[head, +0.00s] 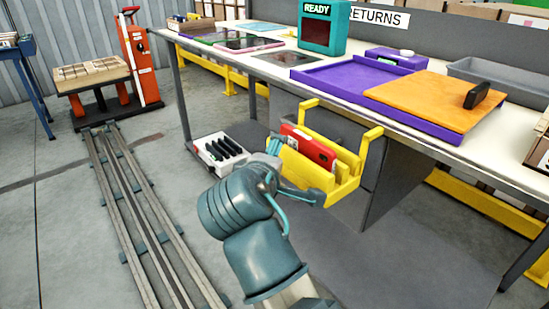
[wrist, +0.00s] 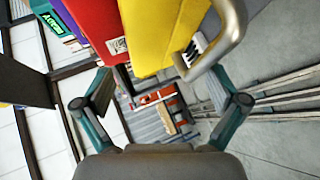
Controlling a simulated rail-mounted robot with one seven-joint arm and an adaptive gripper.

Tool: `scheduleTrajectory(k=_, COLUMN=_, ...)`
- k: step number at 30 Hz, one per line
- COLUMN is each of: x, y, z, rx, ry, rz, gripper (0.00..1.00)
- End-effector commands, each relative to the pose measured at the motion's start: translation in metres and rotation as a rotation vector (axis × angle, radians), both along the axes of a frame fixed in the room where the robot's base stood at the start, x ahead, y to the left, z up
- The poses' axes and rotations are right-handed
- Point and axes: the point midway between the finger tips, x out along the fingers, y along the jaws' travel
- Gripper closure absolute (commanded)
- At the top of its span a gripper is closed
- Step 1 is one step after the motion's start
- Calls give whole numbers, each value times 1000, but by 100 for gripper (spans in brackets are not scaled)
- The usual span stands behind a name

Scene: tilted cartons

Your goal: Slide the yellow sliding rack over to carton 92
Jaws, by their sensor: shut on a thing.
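The yellow sliding rack (head: 340,190) hangs at the front edge of the long table and holds a red box (head: 308,146). In the wrist view the yellow rack (wrist: 160,35) fills the top middle, with the red box (wrist: 98,25) beside it and a grey bar handle (wrist: 235,35) on its face. My gripper (head: 294,174) is at the near side of the rack; its fingers (wrist: 160,85) show on both sides in the wrist view. It is shut on the rack, but the contact is partly hidden. I cannot make out a carton numbered 92.
The table (head: 270,68) carries a purple tray (head: 335,78) with an orange board (head: 425,97) and a teal READY box (head: 323,27). A white bin (head: 207,160) is left of the rack. Floor rails (head: 135,210) lead to an orange cart (head: 138,60). Cartons (head: 480,10) stand behind.

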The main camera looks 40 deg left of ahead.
Motion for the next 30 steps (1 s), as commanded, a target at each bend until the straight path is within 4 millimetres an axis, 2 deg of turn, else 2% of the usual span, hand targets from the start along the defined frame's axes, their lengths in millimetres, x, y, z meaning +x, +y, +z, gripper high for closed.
scheduleTrajectory(k=1, x=-2, y=2, z=19, rx=14, ry=-32, rz=7, gripper=33)
scheduleTrajectory(k=3, x=-6, y=-1, z=19, rx=13, ry=-33, rz=8, gripper=34)
scheduleTrajectory(k=4, x=-7, y=-2, z=18, rx=13, ry=-31, rz=7, gripper=40)
scheduleTrajectory(k=5, x=-9, y=-3, z=18, rx=13, ry=-30, rz=6, gripper=53)
scheduleTrajectory(k=6, x=-11, y=-5, z=17, rx=12, ry=-29, rz=7, gripper=61)
scheduleTrajectory(k=20, x=-37, y=-21, z=9, rx=10, ry=-24, rz=6, gripper=61)
scheduleTrajectory(k=30, x=-56, y=-32, z=10, rx=10, ry=-22, rz=5, gripper=61)
